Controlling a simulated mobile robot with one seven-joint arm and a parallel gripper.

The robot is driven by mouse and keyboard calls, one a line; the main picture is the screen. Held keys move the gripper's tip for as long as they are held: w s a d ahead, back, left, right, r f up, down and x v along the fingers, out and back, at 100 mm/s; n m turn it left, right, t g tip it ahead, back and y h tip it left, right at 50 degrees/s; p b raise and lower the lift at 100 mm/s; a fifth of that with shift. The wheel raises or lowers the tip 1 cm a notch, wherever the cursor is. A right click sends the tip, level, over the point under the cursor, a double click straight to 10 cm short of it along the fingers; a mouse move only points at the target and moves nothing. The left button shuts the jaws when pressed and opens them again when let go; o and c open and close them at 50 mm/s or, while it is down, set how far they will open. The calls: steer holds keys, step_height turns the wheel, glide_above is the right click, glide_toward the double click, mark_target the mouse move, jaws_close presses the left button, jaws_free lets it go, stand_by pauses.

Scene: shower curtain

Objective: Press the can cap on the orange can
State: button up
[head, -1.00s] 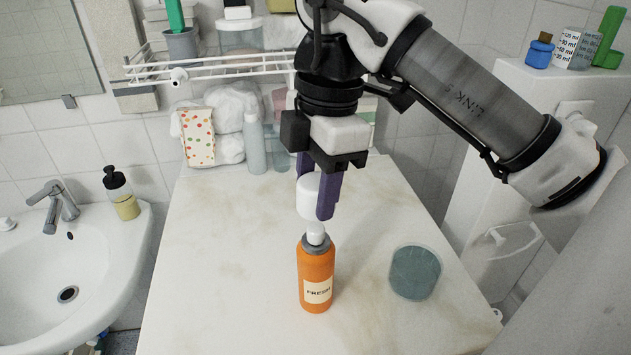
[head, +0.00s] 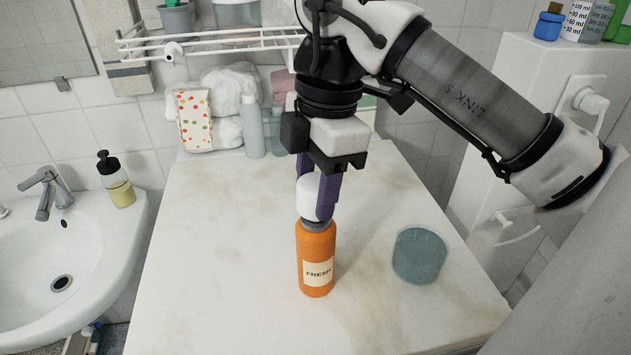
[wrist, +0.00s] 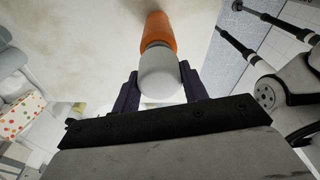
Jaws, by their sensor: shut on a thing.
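The orange can (head: 316,258) with a "FRESH" label stands upright on the white marbled counter (head: 220,250). The white cap (head: 308,196) is between the purple fingers of my gripper (head: 321,200), directly above the can's grey collar. In the head view the cap's lower edge meets or nearly meets the collar; I cannot tell whether it is seated. In the wrist view the cap (wrist: 160,75) covers the end of the orange can (wrist: 157,32), with a finger on each side. The can's white nozzle is hidden.
A teal translucent cup (head: 419,255) stands right of the can. Bottles (head: 253,128) and wrapped packs line the back wall under a white wire rack (head: 205,42). A sink (head: 75,250) is at the left. The counter's left part is clear.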

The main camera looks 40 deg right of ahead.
steer(key=shift+f+b, duration=1)
steer(key=shift+f, duration=0.1)
stand_by(0.3)
steer(key=o, duration=1.2)
steer(key=shift+c, duration=0.2)
step_height(320, 180, up, 18)
steer(key=d+p, duration=0.1)
steer(key=p, duration=0.9)
steer(key=shift+s+d+f, duration=0.15)
steer(key=shift+d, duration=0.15)
